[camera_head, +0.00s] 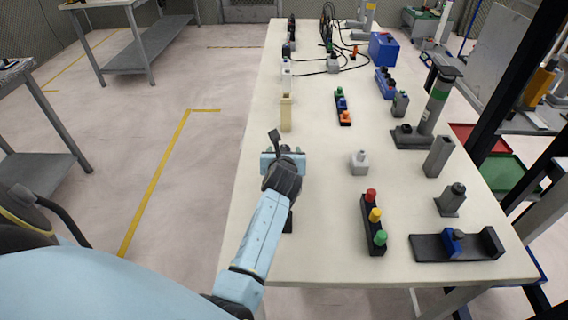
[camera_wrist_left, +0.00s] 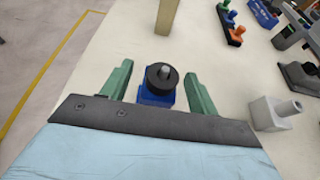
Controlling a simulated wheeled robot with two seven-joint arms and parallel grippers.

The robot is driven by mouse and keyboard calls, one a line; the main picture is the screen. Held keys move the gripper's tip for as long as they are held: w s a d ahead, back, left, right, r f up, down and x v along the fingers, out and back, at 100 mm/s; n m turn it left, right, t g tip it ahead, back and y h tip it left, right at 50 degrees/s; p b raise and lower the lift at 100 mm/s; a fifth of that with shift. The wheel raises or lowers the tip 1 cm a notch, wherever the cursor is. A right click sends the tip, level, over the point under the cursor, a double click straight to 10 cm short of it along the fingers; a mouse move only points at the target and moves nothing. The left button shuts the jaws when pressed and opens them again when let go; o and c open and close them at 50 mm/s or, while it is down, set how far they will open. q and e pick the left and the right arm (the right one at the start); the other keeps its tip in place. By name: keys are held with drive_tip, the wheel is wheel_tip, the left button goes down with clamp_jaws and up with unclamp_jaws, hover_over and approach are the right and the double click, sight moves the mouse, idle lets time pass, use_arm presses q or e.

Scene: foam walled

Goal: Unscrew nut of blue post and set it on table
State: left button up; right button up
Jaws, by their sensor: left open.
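The blue post (camera_wrist_left: 150,99) stands on the table with a dark round nut (camera_wrist_left: 160,80) on its top and a grey stud end (camera_wrist_left: 163,70) poking up through it. My left gripper (camera_wrist_left: 159,72) is open, with one green finger on each side of the post and nut. Gaps show between both fingers and the nut. In the head view my left gripper (camera_head: 284,156) is over the left part of the table (camera_head: 320,235), and the wrist largely hides the post and nut. My right gripper is not in view.
A beige block (camera_head: 286,113) stands just beyond the gripper, and a light grey fitting (camera_head: 359,162) to its right. A black bar with red, yellow and green knobs (camera_head: 374,222) lies nearer. Open table lies between the gripper and the grey fitting.

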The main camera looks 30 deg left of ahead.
use_arm(q)
drive_tip(key=shift+w+a, duration=0.1)
drive_tip(key=shift+w, duration=0.05)
drive_tip(key=c, duration=1.1)
drive_tip(key=shift+r, duration=0.15)
drive_tip(key=shift+c, duration=0.2)
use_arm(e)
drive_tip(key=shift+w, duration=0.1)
use_arm(q)
wheel_tip(320, 180, up, 9)
drive_tip(key=p, duration=0.2)
drive_tip(key=shift+r+p, duration=0.2)
drive_tip(key=shift+p, duration=0.1)
drive_tip(key=shift+r, duration=0.2)
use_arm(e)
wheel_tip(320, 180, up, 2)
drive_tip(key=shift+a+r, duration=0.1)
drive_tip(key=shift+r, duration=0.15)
